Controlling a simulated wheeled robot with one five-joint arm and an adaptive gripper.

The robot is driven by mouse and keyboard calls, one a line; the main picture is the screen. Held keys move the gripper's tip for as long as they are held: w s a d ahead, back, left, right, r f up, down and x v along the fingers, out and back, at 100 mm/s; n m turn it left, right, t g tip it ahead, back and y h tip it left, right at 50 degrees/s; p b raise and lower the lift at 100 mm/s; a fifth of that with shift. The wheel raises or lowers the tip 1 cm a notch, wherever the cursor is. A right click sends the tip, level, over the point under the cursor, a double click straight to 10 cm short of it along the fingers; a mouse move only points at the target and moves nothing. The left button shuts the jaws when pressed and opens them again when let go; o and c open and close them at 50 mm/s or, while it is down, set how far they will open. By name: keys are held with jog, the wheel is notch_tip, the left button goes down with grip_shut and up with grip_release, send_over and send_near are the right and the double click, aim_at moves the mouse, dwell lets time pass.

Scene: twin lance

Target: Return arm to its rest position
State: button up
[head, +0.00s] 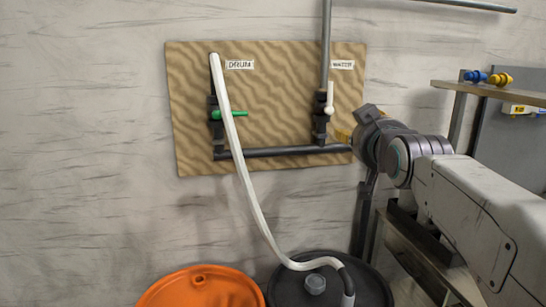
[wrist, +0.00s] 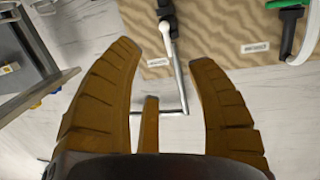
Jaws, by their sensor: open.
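In the head view my gripper (head: 345,134) is at the right edge of the patterned wall panel (head: 270,90), mostly hidden behind my own wrist. My arm reaches in from the lower right. The white-handled valve (head: 329,98) is just left of and above the gripper in the head view. This valve (wrist: 165,28) shows between and beyond the fingertips in the wrist view. Whether the gripper touches the panel cannot be told.
A green-handled valve (head: 228,114) is on the panel's left. A pale hose (head: 245,180) hangs down to a black drum (head: 282,290) beside an orange drum (head: 200,290). A shelf (head: 500,94) holding blue and yellow items stands at the right, close to my arm.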

jog(key=s+f+g+p, duration=0.4)
jog(key=s+f+g, duration=0.2)
jog(key=s+f, duration=0.6)
jog(key=s+f+g+p, duration=0.4)
jog(key=s+f+g, duration=0.3)
jog(key=s, duration=1.3)
notch_tip(320, 180, down, 5)
jog(key=shift+s+r, duration=0.1)
jog(key=shift+s, duration=0.1)
